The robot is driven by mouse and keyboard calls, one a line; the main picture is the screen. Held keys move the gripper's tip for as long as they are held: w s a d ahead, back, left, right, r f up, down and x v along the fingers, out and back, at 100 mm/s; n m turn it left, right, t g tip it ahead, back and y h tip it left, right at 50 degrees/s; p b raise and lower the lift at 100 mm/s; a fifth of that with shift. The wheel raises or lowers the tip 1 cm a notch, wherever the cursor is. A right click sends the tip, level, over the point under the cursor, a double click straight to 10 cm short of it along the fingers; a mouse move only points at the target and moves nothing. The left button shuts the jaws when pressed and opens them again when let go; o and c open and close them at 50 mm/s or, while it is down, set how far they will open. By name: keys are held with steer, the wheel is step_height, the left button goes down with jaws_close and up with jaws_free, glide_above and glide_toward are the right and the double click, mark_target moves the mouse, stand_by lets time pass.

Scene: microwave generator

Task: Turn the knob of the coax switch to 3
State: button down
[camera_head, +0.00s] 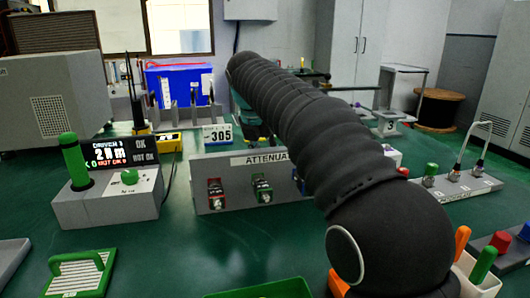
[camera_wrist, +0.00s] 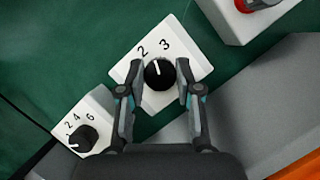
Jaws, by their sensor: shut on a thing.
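In the wrist view, a round black knob (camera_wrist: 160,78) sits on a white plate (camera_wrist: 193,50) marked 2 and 3, the only digits visible there. The knob's white pointer line points up and slightly left, between the 2 and the 3. My gripper (camera_wrist: 160,67) has one finger on each side of this knob and is shut on it. The lower part of the plate is partly hidden by the fingers. In the head view, my dark arm crosses the bench, and the gripper and this knob are hidden. I cannot read a coax switch label.
A second black knob (camera_wrist: 82,138) on a white plate marked 2, 4, 6 is close at lower left. A pale block with a red part (camera_wrist: 257,3) is at upper right. The attenuator panel (camera_head: 232,166) stands left of my arm.

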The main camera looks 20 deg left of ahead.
steer(key=shift+m, duration=0.4)
steer(key=c, duration=0.8)
jaws_free()
steer(key=shift+f, duration=0.1)
steer(key=shift+v, duration=3.8)
steer(key=shift+w+a, duration=0.1)
